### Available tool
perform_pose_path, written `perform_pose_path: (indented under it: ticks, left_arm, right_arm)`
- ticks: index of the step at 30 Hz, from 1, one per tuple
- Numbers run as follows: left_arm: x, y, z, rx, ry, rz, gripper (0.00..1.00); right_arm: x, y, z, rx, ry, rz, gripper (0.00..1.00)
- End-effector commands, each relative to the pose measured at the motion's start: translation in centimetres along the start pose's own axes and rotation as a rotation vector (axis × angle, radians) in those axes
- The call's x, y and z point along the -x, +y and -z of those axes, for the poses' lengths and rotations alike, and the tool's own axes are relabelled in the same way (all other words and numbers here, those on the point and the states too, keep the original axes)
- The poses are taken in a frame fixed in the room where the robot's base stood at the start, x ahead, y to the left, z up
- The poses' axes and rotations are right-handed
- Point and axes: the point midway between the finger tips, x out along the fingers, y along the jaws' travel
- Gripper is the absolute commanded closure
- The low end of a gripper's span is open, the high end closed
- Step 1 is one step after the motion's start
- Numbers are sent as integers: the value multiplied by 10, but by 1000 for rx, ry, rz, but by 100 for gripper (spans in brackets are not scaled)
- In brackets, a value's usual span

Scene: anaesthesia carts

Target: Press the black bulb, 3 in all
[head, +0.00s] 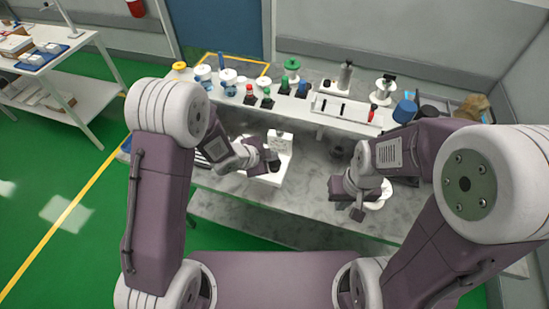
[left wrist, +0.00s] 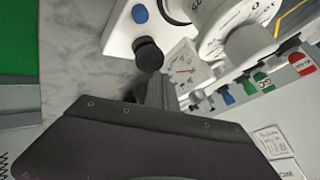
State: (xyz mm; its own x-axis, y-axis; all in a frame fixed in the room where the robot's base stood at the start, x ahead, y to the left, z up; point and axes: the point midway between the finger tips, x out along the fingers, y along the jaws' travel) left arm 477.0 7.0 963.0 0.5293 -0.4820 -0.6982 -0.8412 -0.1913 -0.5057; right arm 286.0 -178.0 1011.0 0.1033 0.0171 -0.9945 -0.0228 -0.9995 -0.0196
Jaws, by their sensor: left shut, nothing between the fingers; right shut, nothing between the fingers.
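The black bulb (left wrist: 148,55) is a round dark knob on the front of a white device with a blue button (left wrist: 140,14) beside it, in the left wrist view. My left gripper (left wrist: 155,88) is shut and empty, its fingertips close to the bulb; I cannot tell whether they touch. In the head view my left gripper (head: 268,158) is over the white device (head: 280,141), and the bulb cannot be told apart from the dark fingers there. My right gripper (head: 357,212) is shut and empty over the right part of the bench, away from the bulb.
On the grey bench (head: 315,170), several bottles and a white rack (head: 342,109) line the back. A side table (head: 62,95) stands at far left.

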Motion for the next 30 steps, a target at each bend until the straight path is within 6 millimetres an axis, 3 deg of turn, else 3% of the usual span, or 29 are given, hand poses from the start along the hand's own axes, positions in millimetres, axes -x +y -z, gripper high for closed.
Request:
perform_pose_path:
  ticks: [3, 14, 30]
  left_arm:
    - [7, -5, 5, 0, 0, 1, 100]
    - [7, -6, 6, -1, 1, 1, 100]
    - [42, -31, 31, -2, 1, 1, 100]
  right_arm:
    - [9, 0, 1, 0, 0, 0, 100]
    - [9, 0, 1, 0, 0, 0, 100]
    - [54, -1, 6, 0, 0, 0, 100]
